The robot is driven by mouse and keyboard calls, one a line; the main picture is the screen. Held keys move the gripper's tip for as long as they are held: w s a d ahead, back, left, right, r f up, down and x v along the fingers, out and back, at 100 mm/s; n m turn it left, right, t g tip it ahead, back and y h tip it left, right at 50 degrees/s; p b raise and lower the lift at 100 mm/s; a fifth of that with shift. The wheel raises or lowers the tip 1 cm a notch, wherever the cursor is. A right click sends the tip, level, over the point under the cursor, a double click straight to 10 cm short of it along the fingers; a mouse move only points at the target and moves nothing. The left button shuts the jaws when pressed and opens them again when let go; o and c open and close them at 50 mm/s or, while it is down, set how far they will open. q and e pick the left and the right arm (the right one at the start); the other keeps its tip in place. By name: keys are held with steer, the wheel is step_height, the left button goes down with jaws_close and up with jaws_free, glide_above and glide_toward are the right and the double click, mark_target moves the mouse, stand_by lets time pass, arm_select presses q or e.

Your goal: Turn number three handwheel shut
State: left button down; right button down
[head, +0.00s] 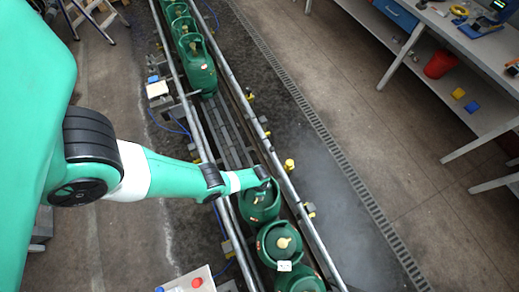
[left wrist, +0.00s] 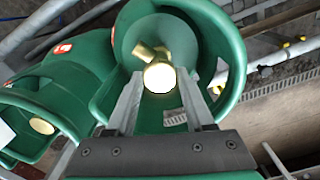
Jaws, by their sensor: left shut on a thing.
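A green gas cylinder (head: 258,212) with a round collar stands on the conveyor under my left gripper (head: 264,180). In the left wrist view its collar (left wrist: 232,60) surrounds a brass valve (left wrist: 147,51) with a pale round handwheel (left wrist: 159,77). My left gripper (left wrist: 158,88) reaches down inside the collar, its two fingers shut on the handwheel, one on each side. In the head view the arm and collar hide this valve. I cannot read any number on the cylinder. My right gripper is not in view.
A second cylinder (head: 277,259) with a brass valve stands close behind, and another (head: 301,281) is partly cut off. Several more cylinders (head: 199,70) stand farther up the conveyor. Metal rails (head: 290,190) run along both sides. A workbench (head: 455,60) stands at right.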

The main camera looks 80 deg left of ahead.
arm_select(q)
steer(key=m, duration=0.5)
steer(key=shift+m+b, duration=0.3)
steer(key=m, duration=0.5)
steer(key=shift+m, duration=0.3)
steer(key=shift+c, duration=1.4)
jaws_free()
step_height(320, 180, up, 12)
steer(key=p, duration=1.1)
steer(key=shift+f, duration=0.2)
